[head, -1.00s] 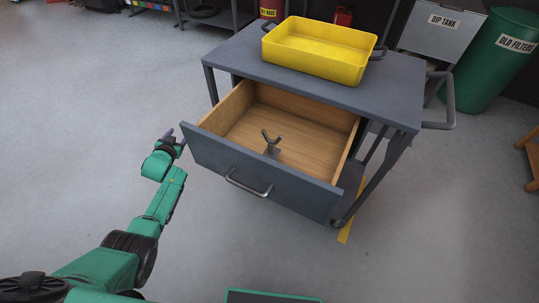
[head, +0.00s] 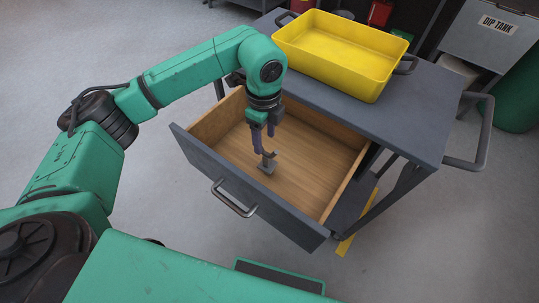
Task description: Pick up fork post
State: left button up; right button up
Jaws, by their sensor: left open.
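The fork post (head: 266,167) is a small grey piece with a forked top and a flat foot. It stands in the open wooden drawer (head: 310,175) of the grey cart. My left gripper (head: 264,148) points down into the drawer, with its fingers open at the top of the fork post. The fingers partly cover the fork, and I cannot tell whether they touch it. My right gripper is not in view.
A yellow tray (head: 340,50) stands on the cart top (head: 425,115), behind the drawer. The drawer front with its handle (head: 234,199) faces me. A grey dip tank (head: 490,35) and a green bin (head: 515,100) are at the right.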

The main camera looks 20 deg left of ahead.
aim_at(267, 153)
pick_arm(q)
notch_tip(267, 153, down, 4)
jog(key=shift+w+d+r, duration=0.1)
jog(key=shift+d+r, duration=0.05)
notch_tip(267, 153, down, 5)
jog(key=shift+d+f+p, duration=0.1)
jog(key=shift+f+p, duration=0.1)
jog(key=shift+p, duration=0.45)
jog(key=shift+f, duration=0.25)
jog(key=shift+w, duration=0.1)
jog(key=shift+c, duration=0.6)
grip_shut()
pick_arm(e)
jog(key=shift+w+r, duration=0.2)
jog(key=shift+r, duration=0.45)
